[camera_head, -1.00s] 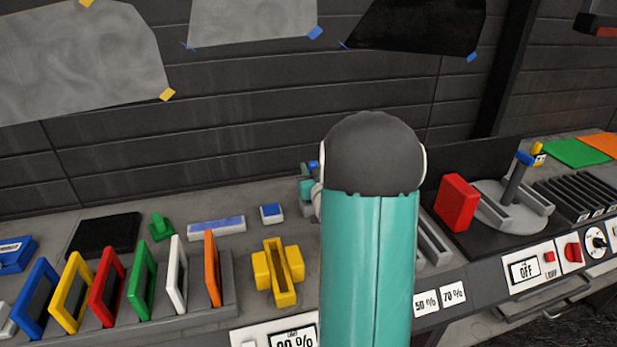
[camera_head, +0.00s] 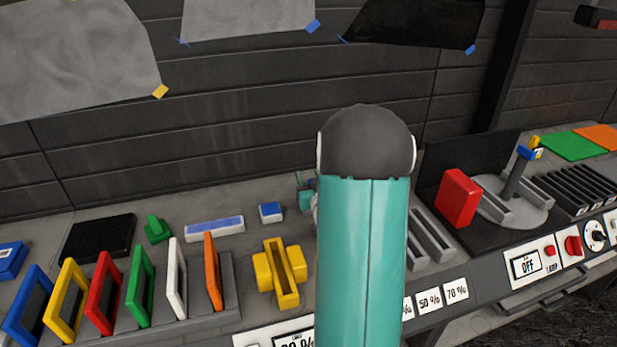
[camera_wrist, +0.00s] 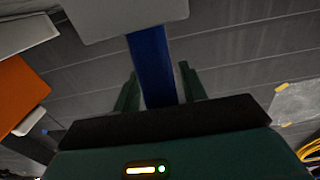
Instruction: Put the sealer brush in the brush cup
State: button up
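In the wrist view a long blue bar (camera_wrist: 153,65) stands between the two dark green fingers of my gripper (camera_wrist: 160,88), which appear to press its sides. It may be the sealer brush's handle, but I see no bristles. Its far end meets or passes behind a pale grey panel (camera_wrist: 125,14). In the head view my teal arm hides most of the gripper; only a small teal part (camera_head: 305,198) shows left of the arm, over the bench. I cannot pick out the brush cup; it may be hidden behind my arm.
A yellow holder (camera_head: 279,272) and upright coloured frames (camera_head: 142,285) stand left of my arm. A small blue block (camera_head: 271,211) lies behind the holder. A red block (camera_head: 459,198) and grey round stand (camera_head: 510,206) are to the right. The dark wall rises behind.

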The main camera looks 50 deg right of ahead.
jog(key=shift+w+d+f, duration=0.1)
jog(key=shift+w+f, duration=0.1)
jog(key=shift+w, duration=0.2)
jog(key=shift+s, duration=0.3)
jog(key=shift+s+a, duration=0.15)
jog(key=shift+a, duration=0.05)
jog(key=v, duration=1.1)
jog(key=shift+r, duration=0.15)
jog(key=shift+s+a, duration=0.1)
jog(key=shift+s, duration=0.15)
